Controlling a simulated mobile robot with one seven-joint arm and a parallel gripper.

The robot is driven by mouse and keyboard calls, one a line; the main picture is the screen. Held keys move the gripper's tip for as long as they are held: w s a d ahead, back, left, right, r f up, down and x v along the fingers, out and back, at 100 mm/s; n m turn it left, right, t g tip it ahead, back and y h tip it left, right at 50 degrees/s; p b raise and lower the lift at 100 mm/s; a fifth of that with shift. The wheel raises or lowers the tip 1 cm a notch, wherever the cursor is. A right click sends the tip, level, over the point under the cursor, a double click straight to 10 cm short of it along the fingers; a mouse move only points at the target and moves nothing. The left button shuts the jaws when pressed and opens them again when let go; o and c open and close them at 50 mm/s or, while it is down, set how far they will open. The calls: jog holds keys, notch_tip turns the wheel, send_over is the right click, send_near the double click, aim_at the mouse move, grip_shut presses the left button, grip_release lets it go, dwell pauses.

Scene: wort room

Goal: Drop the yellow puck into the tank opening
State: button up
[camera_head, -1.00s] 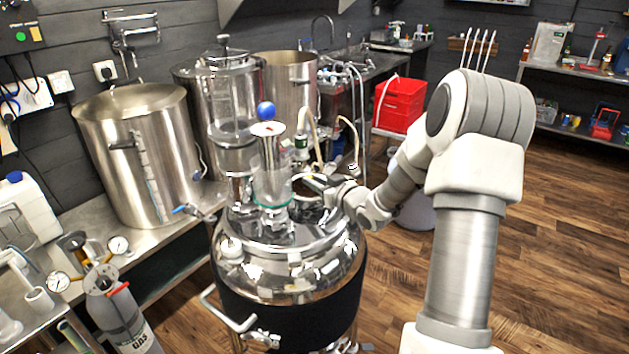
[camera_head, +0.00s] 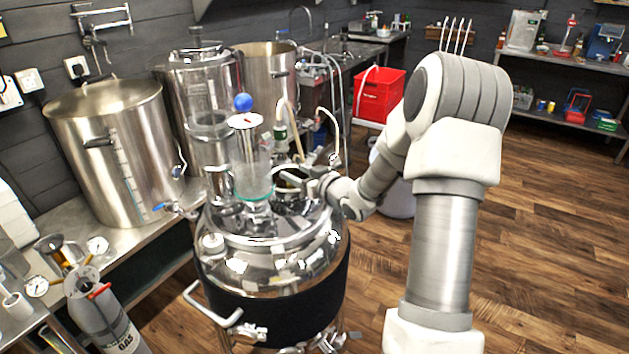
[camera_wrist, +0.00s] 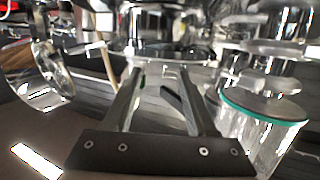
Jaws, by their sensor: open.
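The steel tank (camera_head: 272,250) with a domed top and a black band stands in the middle of the head view. Its opening seems to be on top beside the glass cylinder, but my gripper and the fittings partly cover it. My gripper (camera_head: 285,174) is just above the tank top, right of the glass cylinder. In the wrist view my gripper (camera_wrist: 158,78) has its two fingers apart with nothing visible between them. I cannot make out the yellow puck in either view; it may be hidden in or behind the opening.
The glass cylinder (camera_head: 250,165) with a green rim stands close beside my gripper; the rim also shows in the wrist view (camera_wrist: 264,104). A blue ball (camera_head: 243,102) is above it. Hoses (camera_head: 293,125) rise behind. A large pot (camera_head: 112,150) stands left. Floor is open right.

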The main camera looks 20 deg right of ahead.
jog(key=v, duration=1.6)
jog(key=shift+s+r, duration=0.2)
jog(key=shift+s, duration=0.15)
jog(key=shift+w, duration=0.1)
